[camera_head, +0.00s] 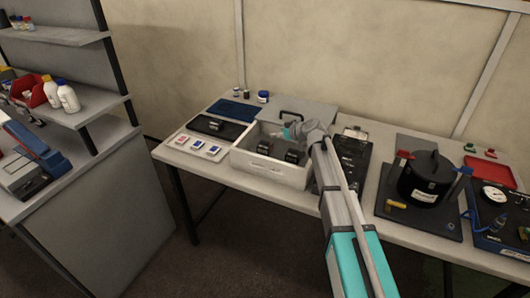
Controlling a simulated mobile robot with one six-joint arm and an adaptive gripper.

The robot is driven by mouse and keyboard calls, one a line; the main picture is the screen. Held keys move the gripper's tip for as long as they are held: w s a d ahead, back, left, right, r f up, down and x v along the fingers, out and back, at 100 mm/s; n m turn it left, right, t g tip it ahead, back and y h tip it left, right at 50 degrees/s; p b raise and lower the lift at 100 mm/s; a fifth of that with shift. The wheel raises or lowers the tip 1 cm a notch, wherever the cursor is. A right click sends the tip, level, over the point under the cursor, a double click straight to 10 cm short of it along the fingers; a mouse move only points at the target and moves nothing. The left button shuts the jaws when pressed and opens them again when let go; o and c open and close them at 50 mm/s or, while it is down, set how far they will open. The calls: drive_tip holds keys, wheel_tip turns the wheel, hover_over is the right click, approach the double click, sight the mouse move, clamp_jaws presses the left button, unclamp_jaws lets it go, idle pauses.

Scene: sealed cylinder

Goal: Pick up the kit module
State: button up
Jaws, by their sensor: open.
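An open light-grey case (262,169) stands on the table with its lid raised at the back. Two small dark units sit inside it, a left one (264,147) and a right one (292,156); either looks like it could be the kit module, and I cannot tell which. My gripper (287,133) is over the case, above and behind these units. It is small in the picture and partly hidden by my own wrist. It is open and appears empty. I cannot tell whether it touches anything.
Left of the case are a dark tray (215,127), a blue mat (235,111) and a pale card with blue and red labels (198,146). A black panel (352,160) lies right of my arm. Further right are a black pot (425,178) and a gauge box (498,215).

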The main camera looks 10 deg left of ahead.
drive_tip(key=b, duration=0.5)
approach(267, 143)
drive_tip(key=shift+x, duration=1.35)
drive_tip(key=shift+b+x, duration=0.35)
drive_tip(key=shift+x, duration=0.8)
drive_tip(key=shift+w+d, duration=0.1)
drive_tip(key=shift+b+x, duration=1.2)
drive_tip(key=shift+x, duration=1.35)
clamp_jaws()
